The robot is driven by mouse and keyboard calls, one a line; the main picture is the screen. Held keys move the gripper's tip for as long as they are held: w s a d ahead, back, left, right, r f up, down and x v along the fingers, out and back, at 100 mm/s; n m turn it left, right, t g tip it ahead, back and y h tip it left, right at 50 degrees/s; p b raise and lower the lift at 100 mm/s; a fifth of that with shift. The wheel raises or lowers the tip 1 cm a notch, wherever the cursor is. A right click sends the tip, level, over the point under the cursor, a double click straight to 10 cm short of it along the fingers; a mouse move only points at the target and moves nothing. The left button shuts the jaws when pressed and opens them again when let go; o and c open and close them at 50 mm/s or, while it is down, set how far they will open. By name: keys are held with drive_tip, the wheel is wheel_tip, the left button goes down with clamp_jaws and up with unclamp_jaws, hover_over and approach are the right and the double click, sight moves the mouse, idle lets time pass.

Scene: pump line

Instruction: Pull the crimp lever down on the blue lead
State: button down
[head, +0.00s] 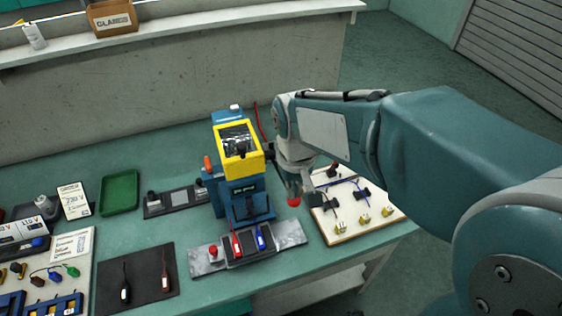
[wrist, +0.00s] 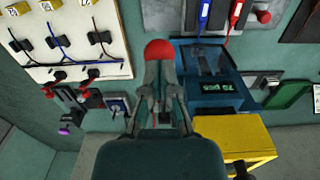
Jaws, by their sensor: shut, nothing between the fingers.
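The blue press (head: 240,190) with a yellow top stands on the green bench. A red ball knob (head: 294,201), which looks like the lever's end, is at its right side; the lever's shaft is hidden. My gripper (head: 292,190) is shut and empty, pointing down right at the knob. In the wrist view the red knob (wrist: 158,49) shows just beyond my closed fingertips (wrist: 160,66); I cannot tell whether they touch. The blue lead (head: 261,238) lies in a dark holder in front of the press, beside the red lead (head: 236,244).
A white board (head: 352,208) with dark clips and yellow blocks lies close to the right of my gripper. A green tray (head: 119,192) and a dark mat (head: 140,285) with two leads lie to the left. A grey wall stands behind the bench.

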sight(294, 200)
drive_tip(key=shift+s+f, duration=0.1)
drive_tip(key=shift+f, duration=0.7)
drive_tip(key=shift+f, duration=1)
